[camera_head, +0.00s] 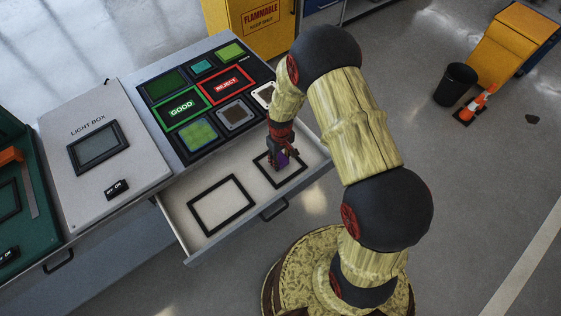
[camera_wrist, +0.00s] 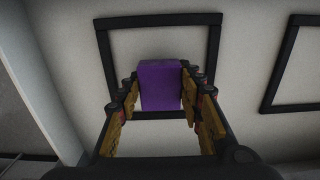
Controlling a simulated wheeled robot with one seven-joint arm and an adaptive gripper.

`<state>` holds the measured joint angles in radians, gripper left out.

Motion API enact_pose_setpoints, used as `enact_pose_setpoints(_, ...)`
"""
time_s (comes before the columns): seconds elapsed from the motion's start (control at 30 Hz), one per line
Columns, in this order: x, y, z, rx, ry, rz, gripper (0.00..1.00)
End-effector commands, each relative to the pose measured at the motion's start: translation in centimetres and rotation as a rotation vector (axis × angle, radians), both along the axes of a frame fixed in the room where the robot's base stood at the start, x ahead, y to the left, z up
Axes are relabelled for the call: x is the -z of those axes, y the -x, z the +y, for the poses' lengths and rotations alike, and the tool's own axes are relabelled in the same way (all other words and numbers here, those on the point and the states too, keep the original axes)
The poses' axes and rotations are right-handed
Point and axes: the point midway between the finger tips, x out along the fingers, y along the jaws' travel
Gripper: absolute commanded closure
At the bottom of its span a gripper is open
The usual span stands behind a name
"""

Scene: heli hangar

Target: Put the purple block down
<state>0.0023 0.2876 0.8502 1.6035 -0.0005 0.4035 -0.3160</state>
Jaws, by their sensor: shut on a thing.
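The purple block (camera_wrist: 160,84) is between the fingers of my gripper (camera_wrist: 160,100) in the wrist view, and my gripper is shut on it. In the head view the purple block (camera_head: 282,159) shows as a small patch at the tip of my gripper (camera_head: 280,155). The block is over a black square frame (camera_wrist: 97,42) on the floor of the open drawer (camera_head: 180,208). That frame also shows in the head view (camera_head: 292,178), partly hidden by my gripper. I cannot tell whether the block touches the drawer floor.
A second, empty black frame (camera_head: 222,205) lies in the drawer to the left. Above the drawer is a black panel with GOOD (camera_head: 181,108) and REJECT (camera_head: 226,84) areas. A light box (camera_head: 98,147) stands left of it. A bin (camera_head: 456,84) and orange cone (camera_head: 475,104) stand on the floor.

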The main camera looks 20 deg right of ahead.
Motion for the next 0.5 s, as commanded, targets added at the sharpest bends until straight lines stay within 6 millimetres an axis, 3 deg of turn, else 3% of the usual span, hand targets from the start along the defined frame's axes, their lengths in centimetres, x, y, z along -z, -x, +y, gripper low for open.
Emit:
enact_pose_setpoints(0.1,1.27,-0.04,0.0,0.0,0.0,0.0,0.91)
enact_pose_setpoints(0.47,1.56,-0.01,0.02,0.0,0.0,0.0,0.91)
enact_pose_setpoints(0.5,1.51,0.0,0.01,0.0,0.0,0.0,0.62)
